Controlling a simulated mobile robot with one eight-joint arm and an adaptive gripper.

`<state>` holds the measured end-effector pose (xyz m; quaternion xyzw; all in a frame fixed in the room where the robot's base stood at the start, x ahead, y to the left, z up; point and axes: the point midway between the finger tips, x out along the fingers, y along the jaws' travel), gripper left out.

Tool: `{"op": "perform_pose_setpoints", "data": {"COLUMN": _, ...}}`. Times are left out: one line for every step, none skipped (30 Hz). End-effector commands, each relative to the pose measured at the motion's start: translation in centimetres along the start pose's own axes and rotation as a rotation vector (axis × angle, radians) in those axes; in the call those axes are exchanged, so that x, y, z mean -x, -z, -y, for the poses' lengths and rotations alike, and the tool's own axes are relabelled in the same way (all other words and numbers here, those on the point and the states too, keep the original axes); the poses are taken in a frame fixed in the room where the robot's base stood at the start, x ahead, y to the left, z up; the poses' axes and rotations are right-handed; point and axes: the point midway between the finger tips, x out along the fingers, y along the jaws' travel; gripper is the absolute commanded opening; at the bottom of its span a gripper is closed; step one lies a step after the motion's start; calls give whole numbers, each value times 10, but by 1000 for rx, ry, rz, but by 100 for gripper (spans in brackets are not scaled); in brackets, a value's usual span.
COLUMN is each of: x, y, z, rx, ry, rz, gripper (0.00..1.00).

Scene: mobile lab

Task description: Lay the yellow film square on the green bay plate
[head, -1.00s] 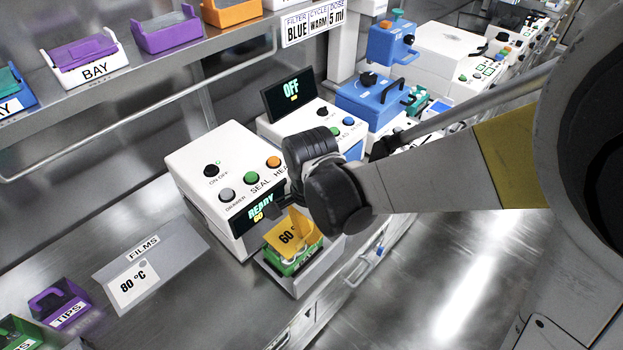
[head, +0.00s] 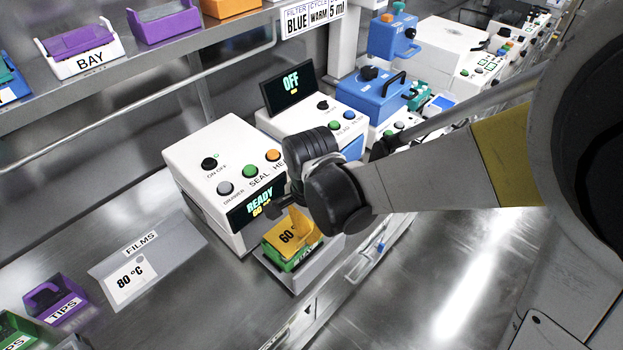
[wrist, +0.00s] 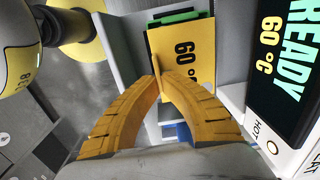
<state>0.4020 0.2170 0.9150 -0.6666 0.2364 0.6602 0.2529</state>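The yellow film square (head: 300,241), marked 60 °C, hangs from my gripper (head: 292,211) by a small upright tab. In the wrist view the film (wrist: 204,62) lies beyond my fingertips (wrist: 158,78), which meet on that tab. The green bay plate (head: 297,264) sits in the sealer's open drawer, directly below the film and mostly covered by it. In the wrist view a green strip of the plate (wrist: 178,17) shows past the film's far edge. The film is very close over the plate; whether they touch, I cannot tell.
The white heat sealer (head: 219,155) stands right behind the drawer, its display reading READY 60 °C. A grey films holder (head: 158,284) with an 80 °C square lies to the left. Purple and green tip boxes (head: 55,298) are at the lower left. The bench between is clear.

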Motion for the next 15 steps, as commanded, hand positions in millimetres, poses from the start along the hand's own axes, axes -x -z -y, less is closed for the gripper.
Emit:
{"op": "perform_pose_setpoints", "data": {"x": -2, "y": 0, "z": 0, "rx": 0, "ry": 0, "rz": 0, "gripper": 0}}
{"op": "perform_pose_setpoints", "data": {"x": -3, "y": 0, "z": 0, "rx": 0, "ry": 0, "rz": 0, "gripper": 0}}
{"op": "perform_pose_setpoints", "data": {"x": -4, "y": 0, "z": 0, "rx": 0, "ry": 0, "rz": 0, "gripper": 0}}
{"op": "perform_pose_setpoints", "data": {"x": -5, "y": 0, "z": 0, "rx": 0, "ry": 0, "rz": 0, "gripper": 0}}
{"op": "perform_pose_setpoints", "data": {"x": -6, "y": 0, "z": 0, "rx": 0, "ry": 0, "rz": 0, "gripper": 0}}
{"op": "perform_pose_setpoints", "data": {"x": -7, "y": 0, "z": 0, "rx": 0, "ry": 0, "rz": 0, "gripper": 0}}
{"op": "perform_pose_setpoints", "data": {"x": -7, "y": 0, "z": 0, "rx": 0, "ry": 0, "rz": 0, "gripper": 0}}
{"op": "perform_pose_setpoints", "data": {"x": -8, "y": 0, "z": 0, "rx": 0, "ry": 0, "rz": 0, "gripper": 0}}
{"op": "perform_pose_setpoints", "data": {"x": -9, "y": 0, "z": 0, "rx": 0, "ry": 0, "rz": 0, "gripper": 0}}
{"op": "perform_pose_setpoints", "data": {"x": -10, "y": 0, "z": 0, "rx": 0, "ry": 0, "rz": 0, "gripper": 0}}
{"op": "perform_pose_setpoints", "data": {"x": -11, "y": 0, "z": 0, "rx": 0, "ry": 0, "rz": 0, "gripper": 0}}
{"op": "perform_pose_setpoints", "data": {"x": -12, "y": 0, "z": 0, "rx": 0, "ry": 0, "rz": 0, "gripper": 0}}
{"op": "perform_pose_setpoints", "data": {"x": -12, "y": 0, "z": 0, "rx": 0, "ry": 0, "rz": 0, "gripper": 0}}
{"op": "perform_pose_setpoints", "data": {"x": -13, "y": 0, "z": 0, "rx": 0, "ry": 0, "rz": 0, "gripper": 0}}
{"op": "perform_pose_setpoints", "data": {"x": -12, "y": 0, "z": 0, "rx": 0, "ry": 0, "rz": 0, "gripper": 12}}
